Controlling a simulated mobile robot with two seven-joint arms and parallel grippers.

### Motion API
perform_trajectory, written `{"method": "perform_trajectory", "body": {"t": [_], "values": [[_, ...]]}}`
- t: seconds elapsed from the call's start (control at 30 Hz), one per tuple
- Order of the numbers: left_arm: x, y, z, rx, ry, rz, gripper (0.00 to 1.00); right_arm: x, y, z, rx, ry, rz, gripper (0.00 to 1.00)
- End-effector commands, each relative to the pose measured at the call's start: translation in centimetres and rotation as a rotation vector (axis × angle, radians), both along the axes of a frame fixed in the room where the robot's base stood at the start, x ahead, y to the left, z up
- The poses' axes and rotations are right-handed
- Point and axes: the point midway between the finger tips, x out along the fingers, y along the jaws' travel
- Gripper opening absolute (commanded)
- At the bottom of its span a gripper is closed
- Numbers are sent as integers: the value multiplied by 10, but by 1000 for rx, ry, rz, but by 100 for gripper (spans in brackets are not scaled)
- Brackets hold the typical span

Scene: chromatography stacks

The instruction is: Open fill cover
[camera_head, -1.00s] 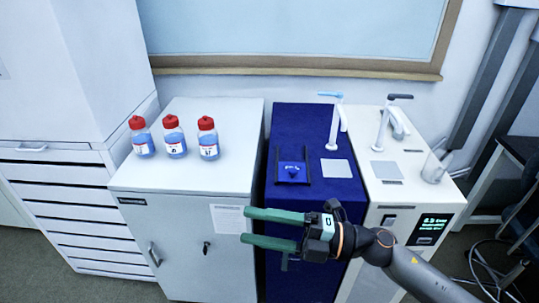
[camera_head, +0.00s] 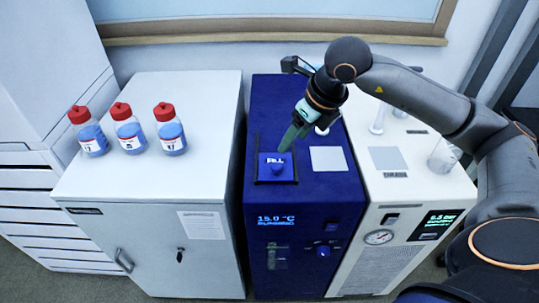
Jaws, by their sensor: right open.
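The fill cover (camera_head: 275,172) is a small blue square lid with a white label and a dark knob, set in the top of the blue unit (camera_head: 327,188). It lies flat and looks closed. My right gripper (camera_head: 288,143) points down at the far right edge of the cover. Its green fingers overlap in this view, so the gap between them is hidden. The jaws are open, and I cannot tell whether the tips touch the cover. My left gripper is out of view.
Three red-capped bottles (camera_head: 130,133) stand on the white cabinet (camera_head: 205,150) at left. My right arm hides much of the taps behind.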

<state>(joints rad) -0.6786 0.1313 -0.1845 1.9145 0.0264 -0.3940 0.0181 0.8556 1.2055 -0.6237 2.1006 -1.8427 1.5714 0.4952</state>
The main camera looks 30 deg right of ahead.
Motion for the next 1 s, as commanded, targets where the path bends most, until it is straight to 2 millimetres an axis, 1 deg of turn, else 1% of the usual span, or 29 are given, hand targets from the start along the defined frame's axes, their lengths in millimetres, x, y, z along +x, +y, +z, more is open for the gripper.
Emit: {"method": "perform_trajectory", "body": {"t": [0.07,0.17,0.27,0.4,0.6,0.8,1.0], "values": [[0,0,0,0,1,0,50,2,-1,-4,-5,1,-4,66],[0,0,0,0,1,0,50,6,0,-17,-4,5,-3,66],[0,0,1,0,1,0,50,13,3,-35,-2,6,-2,66],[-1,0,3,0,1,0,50,24,6,-63,0,6,-3,66],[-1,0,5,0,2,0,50,37,9,-95,-1,4,-1,66],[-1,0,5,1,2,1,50,45,10,-112,-1,2,-1,66],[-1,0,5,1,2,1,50,46,11,-115,-2,1,-1,66]]}}
